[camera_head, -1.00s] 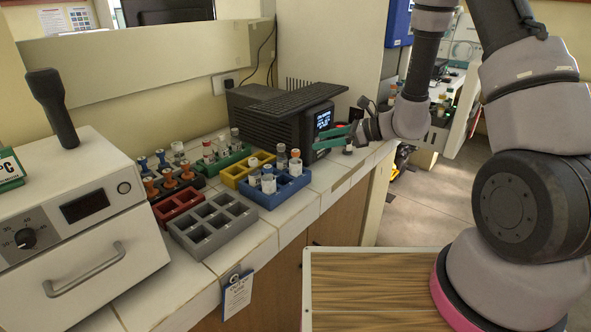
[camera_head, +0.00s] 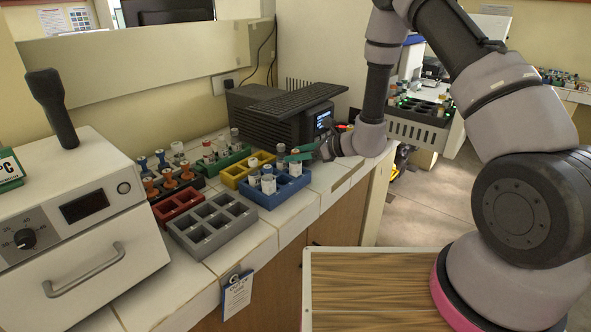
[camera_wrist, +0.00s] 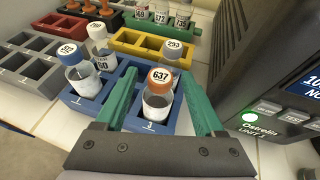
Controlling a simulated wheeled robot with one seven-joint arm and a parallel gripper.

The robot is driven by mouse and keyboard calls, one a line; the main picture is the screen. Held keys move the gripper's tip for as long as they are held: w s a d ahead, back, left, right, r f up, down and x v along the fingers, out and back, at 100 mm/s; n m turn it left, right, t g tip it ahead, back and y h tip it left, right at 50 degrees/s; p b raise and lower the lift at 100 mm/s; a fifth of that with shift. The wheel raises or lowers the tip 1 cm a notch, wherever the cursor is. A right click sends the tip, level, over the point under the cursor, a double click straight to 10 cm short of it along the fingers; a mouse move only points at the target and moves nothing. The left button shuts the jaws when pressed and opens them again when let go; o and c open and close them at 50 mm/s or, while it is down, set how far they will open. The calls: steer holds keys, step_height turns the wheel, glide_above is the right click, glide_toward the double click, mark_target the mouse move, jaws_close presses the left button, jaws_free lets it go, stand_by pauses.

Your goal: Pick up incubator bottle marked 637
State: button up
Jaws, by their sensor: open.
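The bottle marked 637 (camera_wrist: 158,92) has an orange cap and a clear body with pale contents. It stands upright in a compartment of the blue rack (camera_wrist: 88,106). In the head view the bottle (camera_head: 295,165) is at the right end of the blue rack (camera_head: 272,204). My gripper (camera_wrist: 156,76) is open, its green fingers on the left and right of the bottle, with gaps visible. In the head view my gripper (camera_head: 300,153) is low over the rack. The bottle's base is hidden in the rack.
Bottles marked 312 (camera_wrist: 80,72) and 60 (camera_wrist: 102,55) stand in the same rack. A yellow rack (camera_wrist: 125,42) with bottle 293 (camera_wrist: 172,52) lies just beyond. The black device (camera_wrist: 255,65) stands close on the right. The grey rack (camera_head: 205,250) has empty compartments.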

steer(key=shift+w+a+f, duration=0.15)
steer(key=shift+a, duration=0.15)
jaws_close()
